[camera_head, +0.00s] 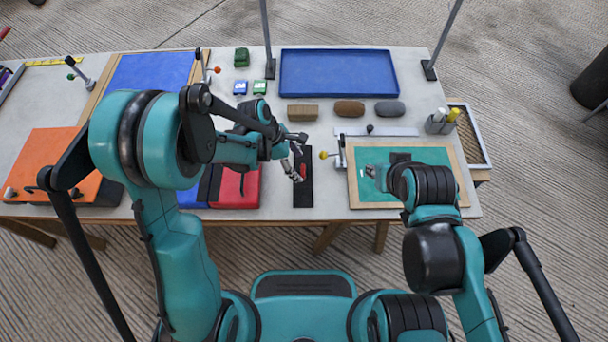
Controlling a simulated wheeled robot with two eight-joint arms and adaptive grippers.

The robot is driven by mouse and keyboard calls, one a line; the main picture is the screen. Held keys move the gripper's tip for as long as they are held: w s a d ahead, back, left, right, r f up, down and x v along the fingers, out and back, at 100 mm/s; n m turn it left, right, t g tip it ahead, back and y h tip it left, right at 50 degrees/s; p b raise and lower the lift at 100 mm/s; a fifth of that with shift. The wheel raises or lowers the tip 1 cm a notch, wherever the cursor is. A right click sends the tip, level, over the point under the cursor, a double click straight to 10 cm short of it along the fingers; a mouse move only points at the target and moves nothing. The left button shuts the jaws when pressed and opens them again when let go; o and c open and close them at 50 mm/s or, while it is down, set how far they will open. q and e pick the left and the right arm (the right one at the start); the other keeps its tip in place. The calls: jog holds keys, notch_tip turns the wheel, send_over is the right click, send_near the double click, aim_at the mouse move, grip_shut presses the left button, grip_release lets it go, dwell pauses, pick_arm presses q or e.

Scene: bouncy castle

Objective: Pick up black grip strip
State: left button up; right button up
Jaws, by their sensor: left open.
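The black grip strip (303,195) lies lengthwise front to back on the table, near the front edge at the middle. My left gripper (298,174) is open over the strip and hides part of it. A small red patch shows beside its fingers; I cannot tell what it belongs to. Whether the fingers touch the strip is not clear. My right arm reaches over the green mat (433,157) at the right, where my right gripper (372,171) is small and partly hidden by the arm.
A red pad (238,188) lies left of the strip, and the wood-framed green mat lies to its right. Behind are three blocks, including a brown one (302,112), and a blue tray (338,72). An orange panel (45,160) is at far left. Upright posts stand at the back.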

aim_at(302, 170)
pick_arm(q)
jog(key=b+x, duration=0.1)
jog(key=x, duration=0.2)
jog(key=shift+f, duration=0.3)
jog(key=shift+r, duration=0.1)
jog(key=c, duration=1.2)
jog(key=shift+c, duration=0.3)
